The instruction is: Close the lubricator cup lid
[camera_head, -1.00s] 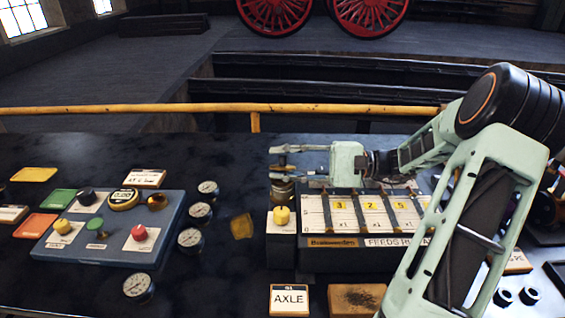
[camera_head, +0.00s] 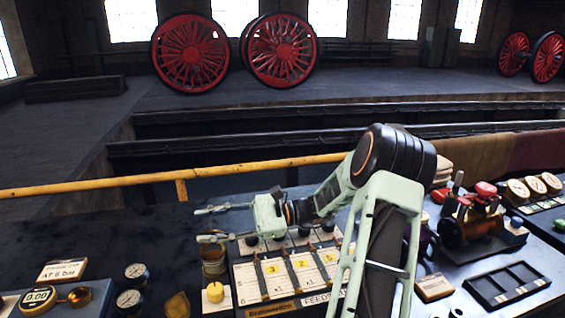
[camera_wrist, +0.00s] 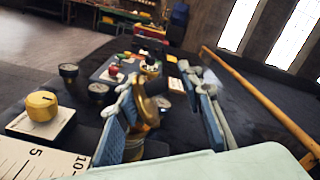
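The brass lubricator cup (camera_head: 213,262) stands at the left end of the numbered feed box (camera_head: 290,270), behind a yellow knob (camera_head: 215,292). My gripper (camera_head: 199,225) is open above the cup, its two fingers apart and pointing left. In the wrist view a brass round part (camera_wrist: 146,104) stands tilted up above the brass body (camera_wrist: 135,148), close beside the left blue finger pad; it looks like the raised lid. My gripper (camera_wrist: 170,88) shows a gap between its pads there. The left finger partly hides the brass part, and I cannot tell whether it touches.
A blue board (camera_wrist: 121,72) with coloured knobs is farther off. A yellow rail (camera_head: 120,183) runs behind the bench. A brass machine with red parts (camera_head: 475,218) stands at right.

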